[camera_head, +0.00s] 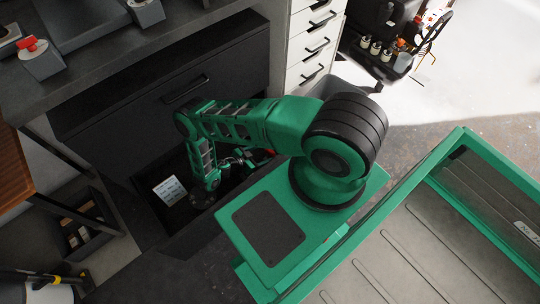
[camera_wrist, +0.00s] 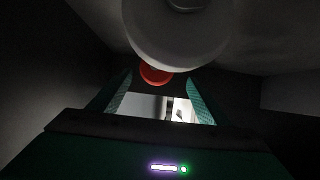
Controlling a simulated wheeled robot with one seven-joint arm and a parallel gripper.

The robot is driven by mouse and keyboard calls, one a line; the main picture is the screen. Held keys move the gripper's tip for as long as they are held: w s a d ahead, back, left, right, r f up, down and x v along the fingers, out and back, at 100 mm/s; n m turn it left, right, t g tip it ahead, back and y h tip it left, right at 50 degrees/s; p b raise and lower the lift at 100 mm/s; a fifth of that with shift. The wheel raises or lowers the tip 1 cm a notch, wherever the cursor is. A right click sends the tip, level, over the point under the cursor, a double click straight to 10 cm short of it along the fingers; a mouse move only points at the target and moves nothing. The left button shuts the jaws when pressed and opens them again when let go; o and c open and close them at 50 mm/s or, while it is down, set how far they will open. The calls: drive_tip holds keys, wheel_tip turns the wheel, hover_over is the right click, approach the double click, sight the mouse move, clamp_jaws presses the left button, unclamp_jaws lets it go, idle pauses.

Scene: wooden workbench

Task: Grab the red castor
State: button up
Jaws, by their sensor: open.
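A red round thing (camera_wrist: 155,74), which looks like the red castor, shows in the wrist view between the tips of my gripper (camera_wrist: 159,80). The two green fingers are spread apart, one on each side of it, and I see no contact. A large pale round thing (camera_wrist: 180,35) fills the top of the view and overlaps the red one, hiding part of it.
A white labelled item (camera_head: 170,190) lies in the drawer beside my arm. The dark drawer front (camera_head: 165,85) and the grey bench top (camera_head: 90,75) stand close behind. A white drawer cabinet (camera_head: 315,40) stands at the back. Dark walls close in around the gripper.

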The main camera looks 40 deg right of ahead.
sight(268, 152)
drive_tip(key=shift+s+x, duration=0.15)
drive_tip(key=shift+x, duration=1.15)
drive_tip(key=shift+s+x, duration=0.1)
drive_tip(key=shift+x, duration=1.2)
drive_tip(key=c, duration=1.3)
